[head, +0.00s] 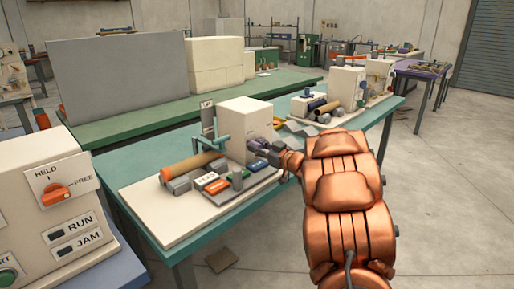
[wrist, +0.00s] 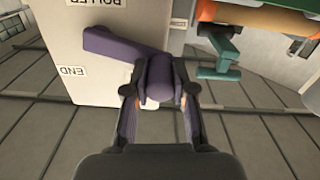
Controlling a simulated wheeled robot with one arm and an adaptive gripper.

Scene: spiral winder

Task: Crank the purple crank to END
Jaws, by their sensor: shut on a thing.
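The purple crank (wrist: 125,46) is on a cream box (wrist: 55,25), which also shows in the head view (head: 240,120). In the wrist view its arm runs from upper left to a thick purple handle (wrist: 161,76) near the middle. My gripper (wrist: 160,98) is shut on this handle, one finger on each side. The END label (wrist: 73,71) appears upside down on the box face, left of the handle and apart from it. In the head view my gripper (head: 272,148) is at the box's right face; the crank is small there and partly hidden.
The box stands on a cream board (head: 160,215) on a teal table (head: 125,195). Small blocks lie before the box. Open floor is to the right.

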